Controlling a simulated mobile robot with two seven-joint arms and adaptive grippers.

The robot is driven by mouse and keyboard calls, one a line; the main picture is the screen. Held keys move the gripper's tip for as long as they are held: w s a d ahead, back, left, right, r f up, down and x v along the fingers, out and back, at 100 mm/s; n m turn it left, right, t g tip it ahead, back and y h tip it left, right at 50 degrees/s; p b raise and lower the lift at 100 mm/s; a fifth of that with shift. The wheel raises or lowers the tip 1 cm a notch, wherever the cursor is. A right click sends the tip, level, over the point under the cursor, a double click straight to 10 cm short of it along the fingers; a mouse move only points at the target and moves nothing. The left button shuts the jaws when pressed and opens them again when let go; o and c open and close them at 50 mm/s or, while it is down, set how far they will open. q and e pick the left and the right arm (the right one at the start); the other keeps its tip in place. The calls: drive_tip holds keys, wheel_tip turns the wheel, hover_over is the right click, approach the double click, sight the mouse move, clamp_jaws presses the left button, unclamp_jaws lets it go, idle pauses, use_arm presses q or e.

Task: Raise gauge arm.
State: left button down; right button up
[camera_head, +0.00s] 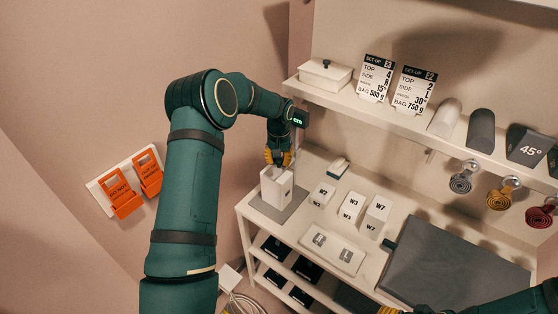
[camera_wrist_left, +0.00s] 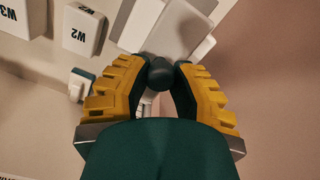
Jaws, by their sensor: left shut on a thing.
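My left gripper (camera_head: 279,157) points down over the back left corner of the white table. In the left wrist view its yellow-padded fingers (camera_wrist_left: 158,85) are shut on a dark round knob (camera_wrist_left: 160,72), which looks like part of the gauge arm. Pale grey and white surfaces lie beyond the knob. In the head view the fingers hide the knob. A thin pale upright post (camera_head: 296,150) stands beside the fingers. A white block (camera_head: 274,191) stands below them on a grey pad (camera_head: 291,209). My right gripper (camera_head: 389,311) barely shows at the bottom edge; its jaws are unclear.
White blocks marked W2 (camera_head: 322,194), W3 (camera_head: 351,207) and W7 (camera_head: 376,216) stand right of the pad. A dark grey mat (camera_head: 440,265) covers the table's right part. A shelf (camera_head: 400,121) with cards and blocks runs above. Orange tags (camera_head: 122,194) hang at left.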

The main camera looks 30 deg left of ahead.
sight(279, 159)
use_arm(q)
wheel_tip(279, 159, up, 5)
drive_tip(key=shift+p, duration=0.65)
drive_tip(key=shift+f, duration=0.1)
drive_tip(key=c, duration=0.7)
unclamp_jaws()
wheel_tip(279, 159, up, 12)
drive_tip(key=shift+r, duration=0.1)
drive_tip(key=shift+s+f, duration=0.1)
drive_tip(key=shift+f, duration=0.1)
